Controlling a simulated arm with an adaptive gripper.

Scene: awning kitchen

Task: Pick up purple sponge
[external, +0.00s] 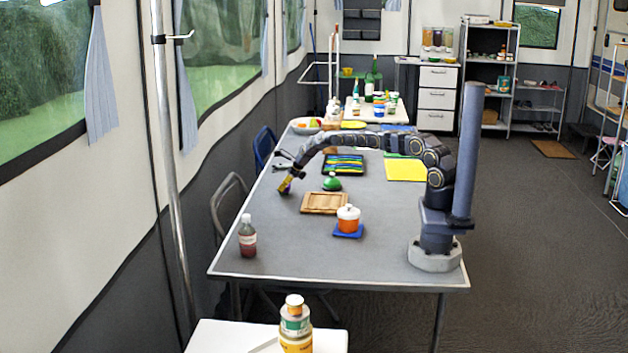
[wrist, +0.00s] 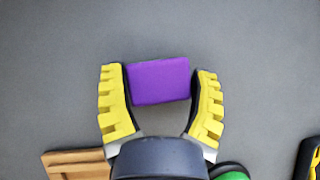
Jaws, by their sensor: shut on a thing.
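The purple sponge (wrist: 159,81) shows in the wrist view as a rectangular block between the two yellow fingers of my gripper (wrist: 160,84). The fingers touch or nearly touch its left and right ends, and my gripper is shut on it. In the external view my gripper (external: 285,186) is low at the left side of the grey table, pointing down. The sponge is too small there to make out clearly, and I cannot tell whether it touches the table.
A wooden tray (external: 325,203) lies near my gripper, with a green-topped object (external: 332,183) behind it. A bottle (external: 247,238) stands by the left edge.

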